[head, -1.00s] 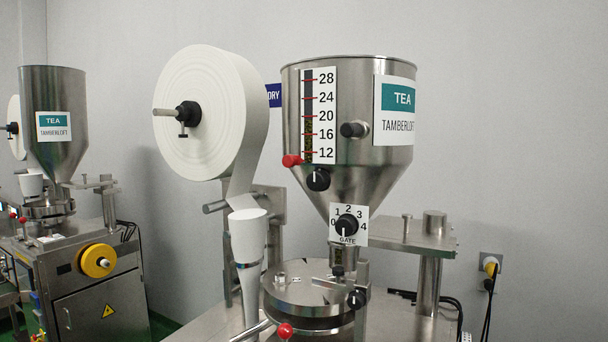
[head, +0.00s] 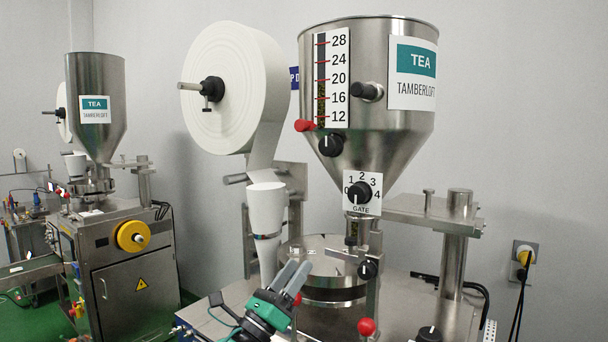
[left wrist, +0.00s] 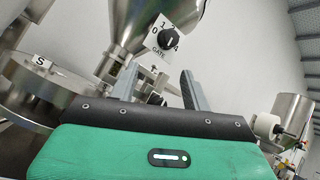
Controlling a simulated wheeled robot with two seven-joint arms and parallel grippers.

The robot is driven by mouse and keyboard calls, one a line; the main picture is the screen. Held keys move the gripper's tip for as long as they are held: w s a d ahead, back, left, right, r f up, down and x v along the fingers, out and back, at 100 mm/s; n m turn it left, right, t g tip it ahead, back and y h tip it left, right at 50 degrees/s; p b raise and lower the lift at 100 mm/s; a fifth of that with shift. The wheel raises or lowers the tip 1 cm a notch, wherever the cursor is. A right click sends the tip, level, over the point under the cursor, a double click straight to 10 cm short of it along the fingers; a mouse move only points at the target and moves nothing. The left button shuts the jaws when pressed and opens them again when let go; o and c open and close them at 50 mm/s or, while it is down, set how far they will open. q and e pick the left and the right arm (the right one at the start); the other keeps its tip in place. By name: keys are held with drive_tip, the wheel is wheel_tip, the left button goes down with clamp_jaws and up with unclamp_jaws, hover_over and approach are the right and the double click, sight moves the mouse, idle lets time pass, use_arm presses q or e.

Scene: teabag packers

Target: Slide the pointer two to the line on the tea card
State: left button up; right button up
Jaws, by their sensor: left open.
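The steel hopper (head: 396,150) carries a white scale card (head: 341,80) with red lines from 12 to 28. A red pointer knob (head: 305,126) sits at the card's lower left, close to the 12 line. A TEA card (head: 413,74) is on the hopper's right side. I cannot tell which part is pointer two. My left gripper (head: 293,274) is open and empty, low in front of the machine and well below the red knob. In the left wrist view its fingers (left wrist: 160,72) are apart, below the gate card (left wrist: 166,38). The right gripper is not in view.
A large paper roll (head: 232,88) and white funnel (head: 266,208) stand left of the hopper. Black knobs (head: 331,145) stick out of the hopper. A steel post with a plate (head: 460,205) is at right. A second machine (head: 115,230) stands at far left.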

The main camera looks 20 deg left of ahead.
sight(299, 126)
use_arm(q)
drive_tip(key=s+d+r+m+g+h, duration=0.1)
drive_tip(key=d+r+m+g+h, duration=0.2)
drive_tip(key=r+m+g, duration=0.7)
drive_tip(key=d+r+m+h, duration=0.25)
drive_tip(key=r+m, duration=0.25)
drive_tip(key=m, duration=1)
drive_tip(key=a+r+m+t+y, duration=0.55)
drive_tip(key=a+r+y, duration=0.6)
drive_tip(key=r, duration=0.25)
drive_tip(key=shift+g, duration=0.45)
drive_tip(key=p+x, duration=0.1)
drive_tip(key=x, duration=0.3)
drive_tip(key=p+x, duration=0.1)
drive_tip(key=x, duration=0.3)
drive_tip(key=p+x, duration=0.2)
drive_tip(key=x, duration=0.3)
drive_tip(key=shift+w+a+f, duration=0.15)
drive_tip(key=shift+w+a, duration=0.05)
drive_tip(key=shift+a, duration=0.15)
drive_tip(key=shift+w+d+f, duration=0.1)
drive_tip(key=shift+w, duration=0.2)
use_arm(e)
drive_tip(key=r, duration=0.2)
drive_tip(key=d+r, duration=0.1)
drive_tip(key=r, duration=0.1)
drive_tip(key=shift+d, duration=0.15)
use_arm(q)
drive_tip(key=shift+c, duration=0.5)
